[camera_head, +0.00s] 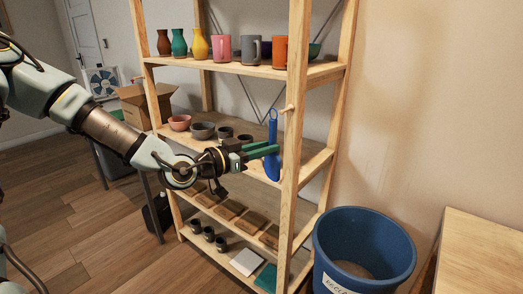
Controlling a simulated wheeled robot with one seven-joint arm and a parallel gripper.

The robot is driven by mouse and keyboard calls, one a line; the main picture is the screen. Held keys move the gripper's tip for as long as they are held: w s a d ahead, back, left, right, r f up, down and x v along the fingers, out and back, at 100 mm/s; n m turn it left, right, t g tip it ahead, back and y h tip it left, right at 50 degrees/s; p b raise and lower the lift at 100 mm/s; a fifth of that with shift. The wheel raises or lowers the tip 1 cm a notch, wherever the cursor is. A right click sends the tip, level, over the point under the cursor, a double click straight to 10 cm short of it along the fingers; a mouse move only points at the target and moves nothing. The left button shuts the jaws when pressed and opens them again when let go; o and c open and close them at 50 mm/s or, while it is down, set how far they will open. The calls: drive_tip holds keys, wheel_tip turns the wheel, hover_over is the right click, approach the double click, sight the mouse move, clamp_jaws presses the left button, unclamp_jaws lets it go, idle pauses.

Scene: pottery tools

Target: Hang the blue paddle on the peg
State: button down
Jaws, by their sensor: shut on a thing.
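The blue paddle (273,167) is upright, with a small loop at its top end. My gripper (266,151), with green fingers, is shut on the paddle around its middle. The wooden peg (288,108) sticks out from the front right post of the shelf. The paddle's loop is just left of the peg and slightly lower in the picture. The loop looks apart from the peg, but I cannot tell their distance in depth. The fingers hide part of the paddle.
The wooden shelf unit (291,190) holds vases and mugs on top, bowls and small pots in the middle, and brown blocks below. A blue bin (364,245) stands at its right. A wooden table (485,255) is at the far right. The floor at left is partly clear.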

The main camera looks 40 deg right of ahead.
drive_tip(key=shift+w+d+f, duration=0.1)
drive_tip(key=shift+w+d, duration=0.1)
drive_tip(key=shift+d, duration=0.6)
drive_tip(key=shift+w+d+r, duration=0.1)
drive_tip(key=shift+w+d, duration=0.15)
drive_tip(key=shift+d, duration=0.55)
drive_tip(key=shift+w+d+f, duration=0.1)
drive_tip(key=shift+w+d, duration=0.1)
drive_tip(key=shift+d, duration=0.6)
drive_tip(key=shift+w+d+f+b, duration=0.2)
drive_tip(key=shift+d+f+b, duration=0.3)
drive_tip(key=shift+d+b, duration=0.3)
drive_tip(key=shift+a, duration=0.1)
drive_tip(key=c, duration=0.6)
unclamp_jaws()
drive_tip(key=shift+c, duration=0.2)
